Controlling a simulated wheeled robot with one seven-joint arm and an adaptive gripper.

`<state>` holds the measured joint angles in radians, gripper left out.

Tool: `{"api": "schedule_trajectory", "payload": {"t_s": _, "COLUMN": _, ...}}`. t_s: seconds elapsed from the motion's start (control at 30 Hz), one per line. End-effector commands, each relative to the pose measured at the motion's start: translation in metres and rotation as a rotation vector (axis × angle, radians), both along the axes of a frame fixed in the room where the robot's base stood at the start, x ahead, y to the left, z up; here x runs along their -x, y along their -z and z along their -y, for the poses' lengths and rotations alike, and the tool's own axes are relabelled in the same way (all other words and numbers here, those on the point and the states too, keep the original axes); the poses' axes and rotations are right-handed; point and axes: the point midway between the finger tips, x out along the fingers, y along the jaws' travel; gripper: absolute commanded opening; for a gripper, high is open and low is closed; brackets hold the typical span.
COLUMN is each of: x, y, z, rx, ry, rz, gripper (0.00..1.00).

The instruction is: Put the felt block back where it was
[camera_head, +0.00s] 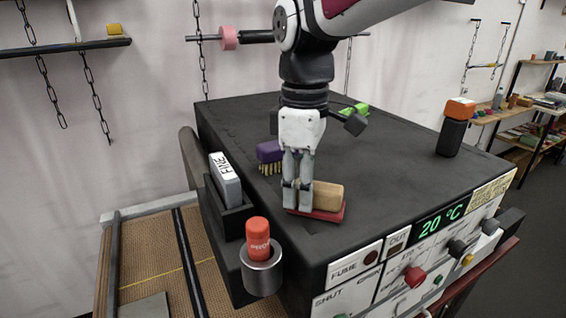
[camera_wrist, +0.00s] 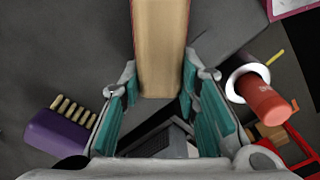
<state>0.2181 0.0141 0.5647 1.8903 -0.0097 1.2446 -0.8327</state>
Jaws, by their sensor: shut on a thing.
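The felt block is a tan block (camera_head: 322,193) with a red layer under it. It lies at or just above the dark machine top (camera_head: 400,165), near the front edge; I cannot tell whether it touches. My gripper (camera_head: 298,205) points down and is shut on the left end of the block. In the wrist view the block (camera_wrist: 160,45) runs up from between the fingertips (camera_wrist: 160,88) of my gripper. The fingers hide part of its near end in the head view.
A purple brush (camera_head: 270,152) stands behind my gripper. A white block marked FINE (camera_head: 226,178) sits in a black side holder. A red cylinder (camera_head: 257,235) stands in a metal cup (camera_head: 262,273). An orange-topped black object (camera_head: 453,135) stands right. The top between is clear.

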Motion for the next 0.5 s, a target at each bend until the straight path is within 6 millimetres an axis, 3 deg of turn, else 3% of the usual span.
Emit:
{"api": "schedule_trajectory", "payload": {"t_s": 0.1, "x": 0.0006, "y": 0.0034, "z": -0.0001, "rx": 0.000, "ry": -0.001, "rz": -0.002, "gripper": 0.00}}
{"api": "schedule_trajectory", "payload": {"t_s": 0.13, "x": 0.0004, "y": 0.0031, "z": 0.0000, "rx": 0.001, "ry": -0.001, "rz": -0.001, "gripper": 0.36}}
{"api": "schedule_trajectory", "payload": {"t_s": 0.2, "x": 0.0004, "y": 0.0030, "z": 0.0000, "rx": 0.001, "ry": 0.000, "rz": -0.001, "gripper": 0.49}}
{"api": "schedule_trajectory", "payload": {"t_s": 0.5, "x": 0.0001, "y": 0.0022, "z": 0.0001, "rx": 0.000, "ry": 0.000, "rz": 0.000, "gripper": 0.49}}
